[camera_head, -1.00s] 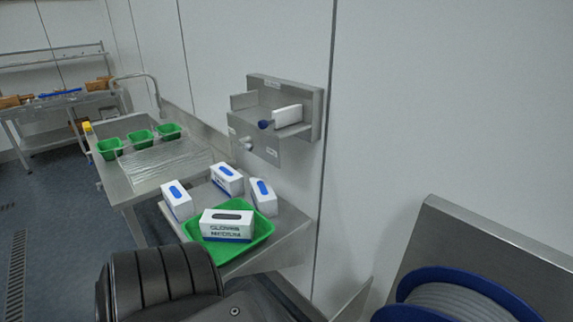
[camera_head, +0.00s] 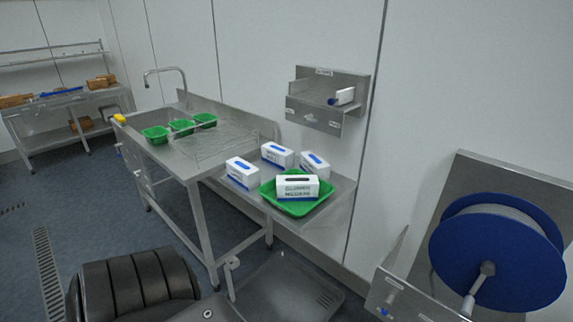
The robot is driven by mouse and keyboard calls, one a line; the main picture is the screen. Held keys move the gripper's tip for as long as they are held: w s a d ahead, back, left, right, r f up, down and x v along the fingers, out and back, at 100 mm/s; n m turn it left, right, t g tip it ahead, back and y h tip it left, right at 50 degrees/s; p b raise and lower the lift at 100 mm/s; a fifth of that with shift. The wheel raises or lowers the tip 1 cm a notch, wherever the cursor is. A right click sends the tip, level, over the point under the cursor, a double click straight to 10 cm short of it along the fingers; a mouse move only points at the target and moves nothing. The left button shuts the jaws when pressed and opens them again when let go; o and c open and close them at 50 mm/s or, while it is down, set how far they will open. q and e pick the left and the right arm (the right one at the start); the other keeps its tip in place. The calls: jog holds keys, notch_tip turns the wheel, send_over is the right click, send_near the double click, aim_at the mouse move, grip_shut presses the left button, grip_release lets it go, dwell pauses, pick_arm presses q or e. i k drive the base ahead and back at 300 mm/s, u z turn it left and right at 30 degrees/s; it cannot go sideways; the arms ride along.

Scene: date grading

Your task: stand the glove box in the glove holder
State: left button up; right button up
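A white glove box (camera_head: 298,188) with a dark slot on top and dark lettering lies in a green tray (camera_head: 297,207) on the steel side table. Several similar white boxes with blue bands stand beside and behind it, such as the left box (camera_head: 242,173) and the back box (camera_head: 277,155). A steel wall holder (camera_head: 318,112) hangs above the table, with a white box (camera_head: 345,96) and a dark blue item (camera_head: 332,102) at its right side. Whether this is the glove holder, I cannot tell for certain.
A steel sink table (camera_head: 190,165) with several green trays (camera_head: 182,127) adjoins on the left. A blue hose reel (camera_head: 497,250) stands at the right. A steel basin (camera_head: 290,285) sits low in front. Open floor lies at left.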

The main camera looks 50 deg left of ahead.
aim_at(317, 98)
jog(key=k, duration=0.4)
jog(key=u, duration=2.1)
